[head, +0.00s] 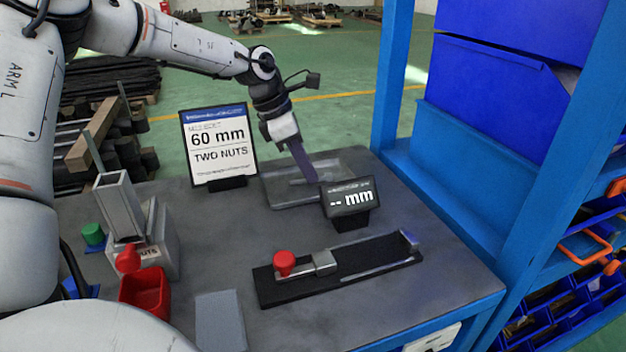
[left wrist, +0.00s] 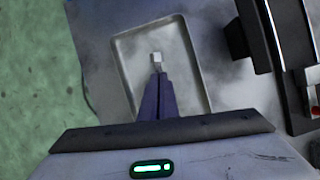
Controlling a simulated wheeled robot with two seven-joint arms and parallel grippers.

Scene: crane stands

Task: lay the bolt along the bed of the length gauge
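My left gripper (head: 312,178) reaches down into the shallow grey tray (head: 276,201) behind the display. In the left wrist view its purple fingers (left wrist: 158,80) are close together, and the bolt (left wrist: 156,58) shows as a small pale head at their tips. They look shut on its shank, most of which is hidden. My right gripper is in neither view.
A sign (head: 219,144) reading "60 mm, TWO NUTS" stands left of the tray. A nut dispenser (head: 158,240) with a red bin (head: 146,292) is at the left. A grey plate (head: 220,322) lies at the front. A blue rack (head: 445,165) borders the right side.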

